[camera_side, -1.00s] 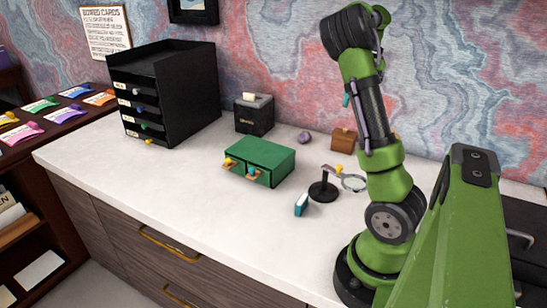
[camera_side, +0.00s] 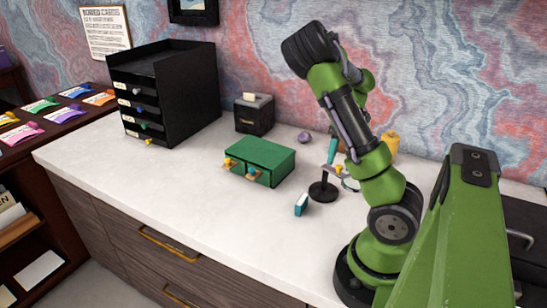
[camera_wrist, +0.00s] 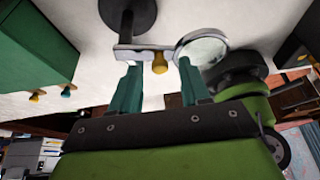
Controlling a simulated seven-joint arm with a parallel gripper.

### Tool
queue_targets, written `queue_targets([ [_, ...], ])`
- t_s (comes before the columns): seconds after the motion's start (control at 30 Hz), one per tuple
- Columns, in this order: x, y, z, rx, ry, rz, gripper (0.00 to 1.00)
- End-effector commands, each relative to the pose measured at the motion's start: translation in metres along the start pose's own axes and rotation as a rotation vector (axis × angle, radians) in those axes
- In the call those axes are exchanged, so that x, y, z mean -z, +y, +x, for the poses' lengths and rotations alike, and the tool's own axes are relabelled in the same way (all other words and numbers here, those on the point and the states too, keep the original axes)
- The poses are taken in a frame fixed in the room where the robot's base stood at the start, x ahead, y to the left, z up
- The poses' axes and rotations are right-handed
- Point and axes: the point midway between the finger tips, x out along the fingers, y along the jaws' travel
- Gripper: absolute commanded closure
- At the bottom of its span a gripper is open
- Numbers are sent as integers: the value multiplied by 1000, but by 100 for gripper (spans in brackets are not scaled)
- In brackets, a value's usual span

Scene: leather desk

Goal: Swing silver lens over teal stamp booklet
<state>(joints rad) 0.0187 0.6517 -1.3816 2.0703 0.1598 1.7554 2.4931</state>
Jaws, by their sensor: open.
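The silver lens (camera_wrist: 205,48) is a round glass in a silver ring on a flat arm with a yellow knob (camera_wrist: 160,63). Its black stand (camera_side: 323,192) stands upright on the counter; my arm partly hides the lens in the side view. My gripper (camera_wrist: 160,84) is open, with one teal finger on either side of the yellow knob in the wrist view; I cannot tell whether they touch it. One finger also shows above the lens arm in the side view. The teal stamp booklet (camera_side: 301,204) stands on the counter in front of the stand, apart from the lens.
A green box (camera_side: 262,158) with small drawers sits left of the stand. A black drawer tower (camera_side: 180,85) and a small black box (camera_side: 253,115) stand further back. A purple item (camera_side: 304,137) lies behind. The counter's front left is clear.

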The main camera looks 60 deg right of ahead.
Motion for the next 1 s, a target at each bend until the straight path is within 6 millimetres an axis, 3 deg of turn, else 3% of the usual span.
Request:
queue_targets([
  [0.4,0,0,10,0,-1,0,54],
  [0.7,0,0,10,0,-1,0,98],
  [1.0,0,0,9,-1,-1,1,100],
])
